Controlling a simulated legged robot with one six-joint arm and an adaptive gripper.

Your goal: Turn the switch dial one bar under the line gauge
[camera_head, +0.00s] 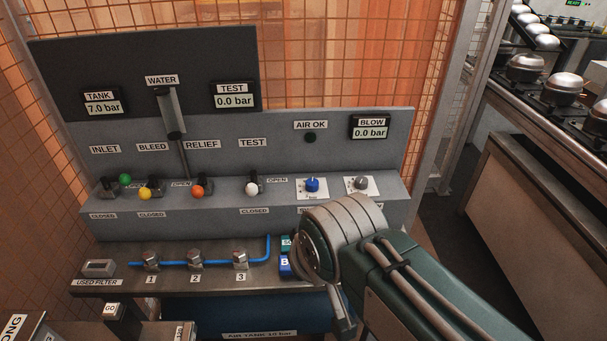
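Two dials sit on the console ledge at the right: a blue knob (312,185) and a grey knob (361,183), each on a white scale plate. The labels below them are mostly hidden by my arm, so I cannot tell which is the switch dial. No gauge labelled "line" shows. The tank gauge (103,102) reads 7.0 bar, the test gauge (234,95) 0.0 bar and the blow gauge (370,127) 0.0 bar. My arm reaches in from the lower right, with its rounded joint just in front of the dials.
Levers with green (125,179), yellow (145,194), orange (197,192) and white (251,188) balls line the ledge. A water separator (171,112) hangs above. A blue pipe (220,263) and numbered fittings lie in front. A conveyor stands at right.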

